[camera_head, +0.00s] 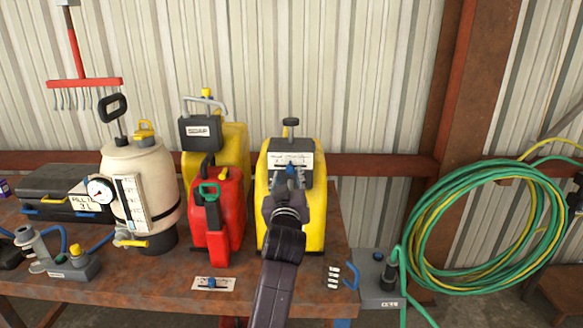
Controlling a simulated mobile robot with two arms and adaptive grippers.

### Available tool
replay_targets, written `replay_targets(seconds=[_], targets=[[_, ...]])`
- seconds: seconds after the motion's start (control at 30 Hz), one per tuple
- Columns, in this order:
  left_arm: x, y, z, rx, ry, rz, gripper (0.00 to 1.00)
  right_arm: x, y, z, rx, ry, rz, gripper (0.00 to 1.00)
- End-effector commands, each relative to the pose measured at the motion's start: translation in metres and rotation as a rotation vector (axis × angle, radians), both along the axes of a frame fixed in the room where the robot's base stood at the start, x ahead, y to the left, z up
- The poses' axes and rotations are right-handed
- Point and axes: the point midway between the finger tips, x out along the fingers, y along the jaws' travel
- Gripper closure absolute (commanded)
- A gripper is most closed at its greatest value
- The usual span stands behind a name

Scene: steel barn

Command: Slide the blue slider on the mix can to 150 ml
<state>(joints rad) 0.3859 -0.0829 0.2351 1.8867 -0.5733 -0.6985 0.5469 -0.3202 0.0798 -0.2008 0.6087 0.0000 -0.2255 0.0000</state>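A yellow can (262,222) stands near the right end of the table, with a dark grey block and a white scale plate (303,160) on its upper front. The gripper and arm hide the can's middle front. My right gripper is out of view.
A red can (228,222), a second yellow can (236,145) and a cream sprayer (140,175) stand to the left. A white plate with a blue knob (211,283) lies at the table's front. A green hose coil (425,240) hangs at right.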

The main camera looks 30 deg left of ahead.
Motion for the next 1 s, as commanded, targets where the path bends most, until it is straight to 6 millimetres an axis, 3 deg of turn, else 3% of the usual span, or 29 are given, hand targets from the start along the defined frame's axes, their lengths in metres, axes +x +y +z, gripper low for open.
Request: replay_targets(seconds=[0.13, 0.4, 0.57, 0.9, 1.0], targets=[[0.016, 0.01, 0.002, 0.0, 0.001, 0.0, 0.64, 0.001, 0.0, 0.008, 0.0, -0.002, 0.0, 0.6], [0.026, 0.016, -0.001, -0.001, 0.001, 0.0, 0.64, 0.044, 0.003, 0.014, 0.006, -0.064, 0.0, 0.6], [0.026, 0.016, -0.001, -0.001, 0.001, 0.0, 0.64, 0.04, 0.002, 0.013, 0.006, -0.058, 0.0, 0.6], [0.025, 0.015, -0.001, 0.0, 0.001, -0.001, 1.0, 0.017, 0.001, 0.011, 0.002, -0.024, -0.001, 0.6], [0.026, 0.015, -0.001, 0.0, 0.001, -0.001, 1.0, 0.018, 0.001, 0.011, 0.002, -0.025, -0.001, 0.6]])
